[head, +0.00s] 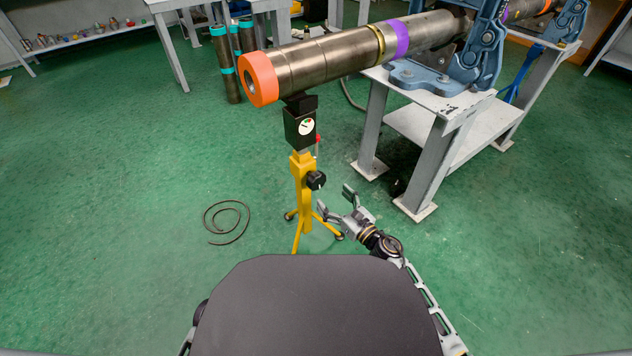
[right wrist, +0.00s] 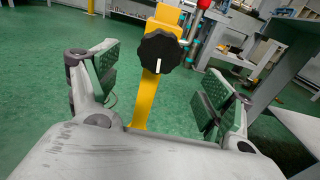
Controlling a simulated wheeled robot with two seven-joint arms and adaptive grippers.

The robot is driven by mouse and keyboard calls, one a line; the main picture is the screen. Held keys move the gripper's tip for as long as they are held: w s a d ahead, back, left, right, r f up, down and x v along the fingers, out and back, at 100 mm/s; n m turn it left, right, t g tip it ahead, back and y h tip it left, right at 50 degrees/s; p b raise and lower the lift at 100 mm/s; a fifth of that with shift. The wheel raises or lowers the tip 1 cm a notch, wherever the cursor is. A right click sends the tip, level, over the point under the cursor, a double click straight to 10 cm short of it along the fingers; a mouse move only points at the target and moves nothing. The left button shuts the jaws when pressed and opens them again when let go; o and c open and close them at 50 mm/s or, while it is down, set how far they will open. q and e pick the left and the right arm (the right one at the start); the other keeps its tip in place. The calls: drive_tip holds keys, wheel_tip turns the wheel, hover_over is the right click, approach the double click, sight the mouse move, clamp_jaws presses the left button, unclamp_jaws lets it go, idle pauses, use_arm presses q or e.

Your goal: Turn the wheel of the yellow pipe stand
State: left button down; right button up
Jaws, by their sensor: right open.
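The yellow pipe stand (head: 304,205) stands upright on its tripod legs in the middle of the head view, its black head under a long metal pipe (head: 330,60). Its wheel (head: 316,180) is a black lobed knob on the right side of the post. In the right wrist view the wheel (right wrist: 160,51) faces me, with a white mark pointing down. My right gripper (head: 336,201) is open and empty, just below and to the right of the wheel in the head view. In the right wrist view its two padded fingers (right wrist: 158,90) stand wide apart, either side of the post. My left gripper is not in view.
A grey steel table (head: 445,125) with a blue pipe vise (head: 480,50) holding the pipe stands to the right. A coiled cable (head: 226,222) lies on the green floor at left. Teal-banded pipes (head: 224,65) stand behind. The floor left of the stand is mostly clear.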

sight(319, 184)
drive_tip(key=shift+b+x, duration=0.35)
drive_tip(key=shift+x, duration=3.4)
drive_tip(key=shift+b+x, duration=0.4)
drive_tip(key=shift+x, duration=0.7)
drive_tip(key=shift+c, duration=1.3)
drive_tip(key=c, duration=0.8)
